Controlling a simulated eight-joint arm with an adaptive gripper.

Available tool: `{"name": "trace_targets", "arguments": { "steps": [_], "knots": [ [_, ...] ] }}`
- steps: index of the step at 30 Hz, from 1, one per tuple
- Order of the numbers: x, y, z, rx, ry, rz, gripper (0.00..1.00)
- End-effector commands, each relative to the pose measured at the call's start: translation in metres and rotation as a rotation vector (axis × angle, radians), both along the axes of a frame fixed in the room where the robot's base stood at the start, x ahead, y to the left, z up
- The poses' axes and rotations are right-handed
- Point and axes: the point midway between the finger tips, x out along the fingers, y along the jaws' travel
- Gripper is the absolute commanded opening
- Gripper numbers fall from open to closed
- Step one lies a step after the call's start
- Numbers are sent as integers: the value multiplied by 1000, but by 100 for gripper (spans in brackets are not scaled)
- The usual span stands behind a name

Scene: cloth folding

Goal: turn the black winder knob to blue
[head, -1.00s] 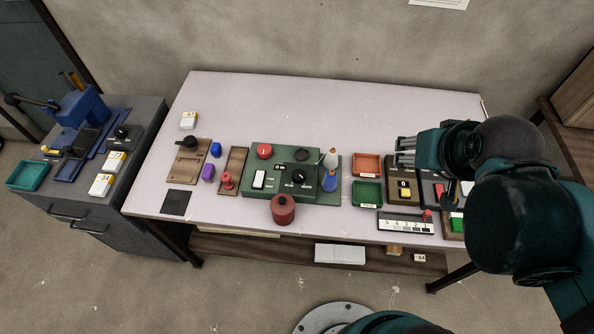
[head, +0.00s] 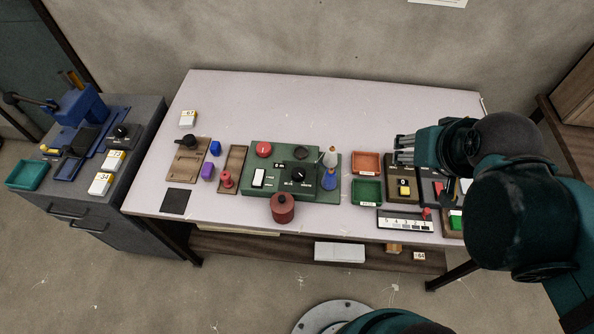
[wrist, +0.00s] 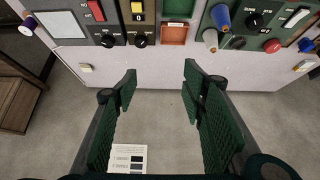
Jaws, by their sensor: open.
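A black knob (head: 299,175) sits on the green machine (head: 252,190) at the middle of the table, next to a blue cone and a white cone. I take it for the winder knob. Small white labels are printed by it, too small to read, and I cannot tell where it points. In the wrist view the knob (wrist: 254,20) shows at the upper right. My gripper (head: 404,150) is at the table's right, well away from the knob. In the wrist view its two green fingers (wrist: 160,82) are apart with nothing between them.
The blue cone (head: 330,181) stands close to the knob's right. An orange tray (head: 367,158) and a green tray (head: 367,204) lie between machine and gripper. A dark red canister (head: 283,210) stands in front. Other black knobs show in the wrist view (wrist: 140,40). The table's back strip is clear.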

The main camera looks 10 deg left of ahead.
Motion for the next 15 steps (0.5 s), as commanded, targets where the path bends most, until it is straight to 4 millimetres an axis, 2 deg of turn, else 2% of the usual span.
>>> {"name": "trace_targets", "arguments": {
  "steps": [8, 15],
  "knots": [
    [11, 12, 0, -26, 33, 67, 42],
    [27, 34, -5, -70, 87, 181, 42]
  ]
}}
